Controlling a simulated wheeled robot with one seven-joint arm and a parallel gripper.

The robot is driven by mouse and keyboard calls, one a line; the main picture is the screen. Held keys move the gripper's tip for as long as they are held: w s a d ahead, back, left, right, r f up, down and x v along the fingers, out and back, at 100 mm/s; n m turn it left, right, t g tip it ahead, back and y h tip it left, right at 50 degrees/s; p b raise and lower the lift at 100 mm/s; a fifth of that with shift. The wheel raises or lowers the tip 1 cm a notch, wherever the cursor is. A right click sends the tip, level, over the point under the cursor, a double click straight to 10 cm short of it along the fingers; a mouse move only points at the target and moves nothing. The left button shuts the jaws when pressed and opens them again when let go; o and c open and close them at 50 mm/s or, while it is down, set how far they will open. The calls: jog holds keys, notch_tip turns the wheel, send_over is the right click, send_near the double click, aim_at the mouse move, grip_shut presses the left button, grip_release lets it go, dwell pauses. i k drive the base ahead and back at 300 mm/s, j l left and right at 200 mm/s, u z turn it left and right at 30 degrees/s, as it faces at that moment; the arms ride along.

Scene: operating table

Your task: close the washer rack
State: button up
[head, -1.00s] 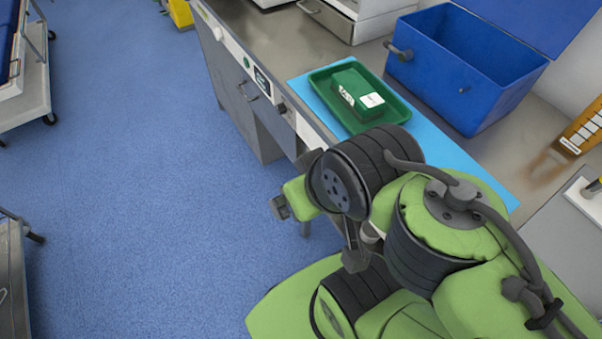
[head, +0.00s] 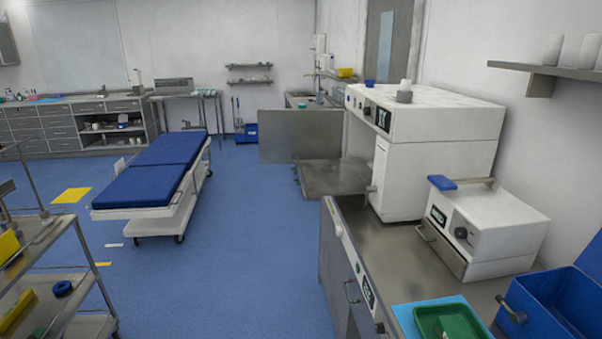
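The washer (head: 432,115) is a white cabinet with a dark display and a knob on its front, standing on the right past the counter. A grey metal panel (head: 299,136), which looks like its open door, stands out to the left at its far side. Below it a flat grey tray-like shape (head: 334,178) juts out from the washer's front; it looks like the rack, pulled out. Its inner end and the washer's inside are hidden by the cabinet side. My gripper is out of the picture.
A steel counter (head: 385,250) runs along the right with a smaller white device (head: 487,225), a green tray (head: 450,321) and a blue box (head: 550,305). A blue-padded bed (head: 152,164) and a trolley (head: 50,290) stand left. Blue floor between is clear.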

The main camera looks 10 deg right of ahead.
aim_at(346, 176)
jog(key=i+j+u, duration=0.15)
jog(key=j, duration=0.2)
jog(key=j+u, duration=0.1)
jog(key=j, duration=0.2)
jog(key=i+j+u, duration=0.35)
jog(key=i, duration=0.2)
jog(key=i+u, duration=0.3)
jog(key=i, duration=0.3)
jog(key=i+l+u, duration=0.15)
jog(key=l, duration=0.15)
jog(key=i+l+u, duration=0.2)
jog(key=l+u, duration=0.15)
jog(key=l, duration=0.3)
jog(key=i+l+u, duration=0.15)
jog(key=l, duration=0.2)
